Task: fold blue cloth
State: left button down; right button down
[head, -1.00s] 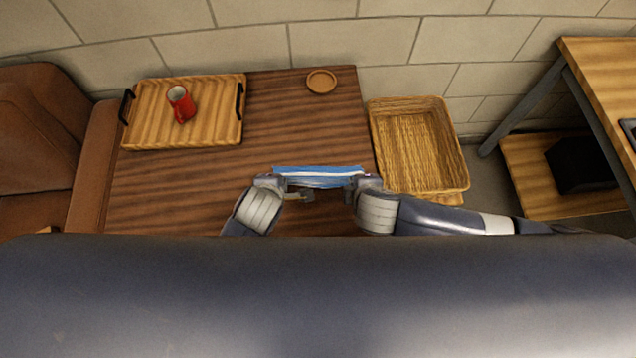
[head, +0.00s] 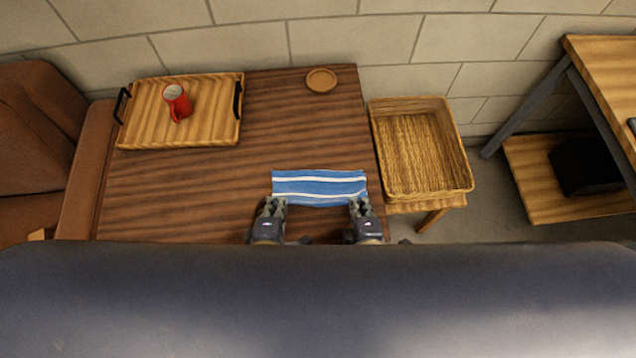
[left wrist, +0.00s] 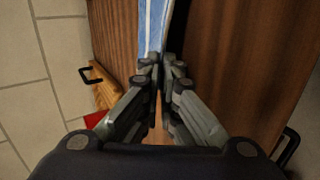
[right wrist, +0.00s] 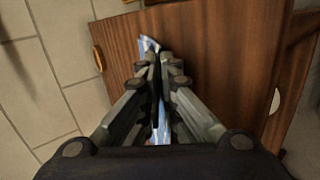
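The blue cloth (head: 319,187) with white stripes is spread as a wide strip near the front right of the brown table in the head view. My left gripper (head: 275,203) is at its front left corner, its fingers nearly together on the cloth's edge. In the left wrist view the cloth (left wrist: 154,28) runs up to these fingertips (left wrist: 161,64). My right gripper (head: 361,205) is at the front right corner. In the right wrist view a strip of the cloth (right wrist: 148,44) shows beyond and between its closed fingers (right wrist: 165,62). The fingers hide the pinched corners.
A wooden tray (head: 150,120) with black handles holds a red mug (head: 177,103) at the back left of the table (head: 200,190). A round coaster (head: 321,79) lies at the back. A wicker basket (head: 463,150) stands right of the table. The table's middle is clear.

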pick_arm(q)
jog(key=c, duration=1.5)
grip_release()
pick_arm(e)
jog(key=c, duration=1.5)
grip_release()
